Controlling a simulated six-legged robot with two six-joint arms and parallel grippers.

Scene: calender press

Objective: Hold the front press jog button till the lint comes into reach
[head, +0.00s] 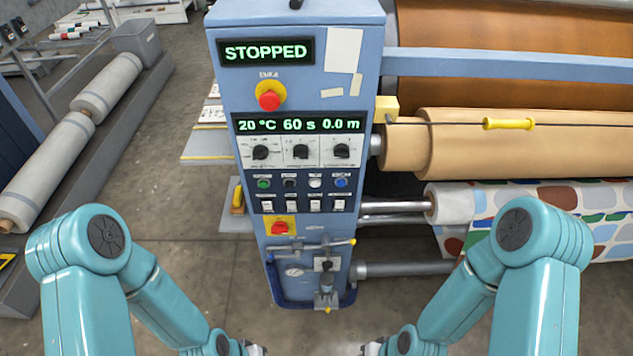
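The blue press control column (227,170) stands ahead of me. Its upper display (266,52) reads STOPPED. Its lower display (298,124) reads 20 °C, 60 s and 0.0 m. Under three dials is a row of small buttons: green (264,184), black (290,184), white (315,183) and blue (341,183). Their labels are too small to read, so I cannot tell which is the jog button. I see no lint on the visible roller surfaces. My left gripper (256,349) and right gripper (371,349) barely show at the bottom edge, well below the buttons; their fingers are hidden.
A red emergency knob (268,100) and a lower red button (280,227) sit on yellow plates. Right of the column are a tan roller (530,150), a cord with a yellow handle (509,123) and patterned fabric (560,205). Grey rolls (40,170) lie left. Floor between is clear.

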